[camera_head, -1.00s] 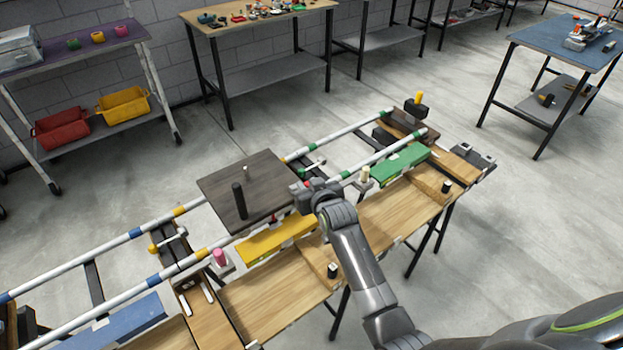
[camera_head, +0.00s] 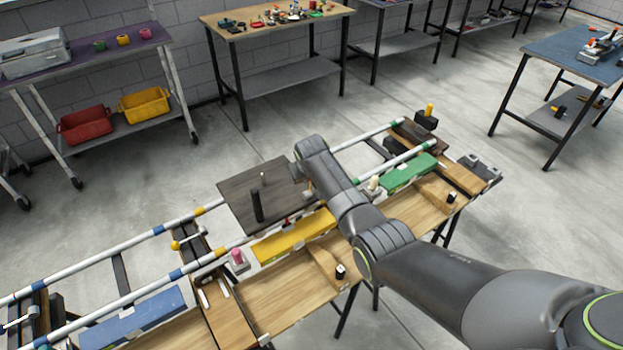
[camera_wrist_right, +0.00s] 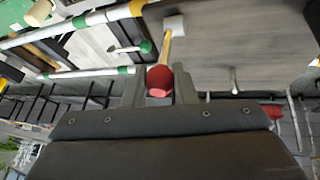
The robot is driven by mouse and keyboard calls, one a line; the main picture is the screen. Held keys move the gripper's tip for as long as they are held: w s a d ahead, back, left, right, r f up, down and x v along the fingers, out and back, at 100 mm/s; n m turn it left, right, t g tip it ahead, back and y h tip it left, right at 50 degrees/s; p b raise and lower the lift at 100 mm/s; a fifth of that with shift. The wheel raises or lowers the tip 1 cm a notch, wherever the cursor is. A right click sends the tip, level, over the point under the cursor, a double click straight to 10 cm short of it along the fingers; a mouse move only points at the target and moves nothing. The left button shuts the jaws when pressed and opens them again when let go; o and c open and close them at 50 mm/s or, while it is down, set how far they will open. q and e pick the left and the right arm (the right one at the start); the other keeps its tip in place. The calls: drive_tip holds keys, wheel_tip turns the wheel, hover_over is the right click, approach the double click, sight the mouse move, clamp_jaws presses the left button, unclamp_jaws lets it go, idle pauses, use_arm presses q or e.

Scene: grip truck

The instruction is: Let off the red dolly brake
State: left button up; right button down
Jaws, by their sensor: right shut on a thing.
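In the right wrist view a red ball knob (camera_wrist_right: 159,80) sits between the two fingers of my right gripper (camera_wrist_right: 160,92), which is shut on it. My right arm (camera_head: 345,190) reaches over the deck's right edge and hides the brake knob and the gripper's fingers there. My left gripper is out of view.
The striped rails (camera_head: 160,236) run diagonally past a yellow block (camera_head: 295,236), a green block (camera_head: 408,173) and a blue block (camera_head: 135,318). A green-tipped lever (camera_wrist_right: 146,46) is close to my right gripper. Side tables stand well back, with open floor between.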

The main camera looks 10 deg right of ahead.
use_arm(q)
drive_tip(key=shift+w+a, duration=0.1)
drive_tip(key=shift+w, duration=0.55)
use_arm(e)
drive_tip(key=shift+w+a+g, duration=0.1)
drive_tip(key=shift+w+g, duration=0.3)
drive_tip(key=shift+g, duration=0.1)
drive_tip(key=c, duration=1.2)
unclamp_jaws()
drive_tip(key=shift+w, duration=0.1)
drive_tip(key=shift+c, duration=0.2)
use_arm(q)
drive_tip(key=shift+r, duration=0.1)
use_arm(e)
drive_tip(key=shift+s+a+r, duration=0.15)
drive_tip(key=shift+s+r, duration=0.05)
drive_tip(key=shift+r, duration=0.35)
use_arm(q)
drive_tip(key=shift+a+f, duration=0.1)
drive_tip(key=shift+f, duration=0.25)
use_arm(e)
drive_tip(key=v, duration=1.6)
drive_tip(key=shift+a, duration=0.2)
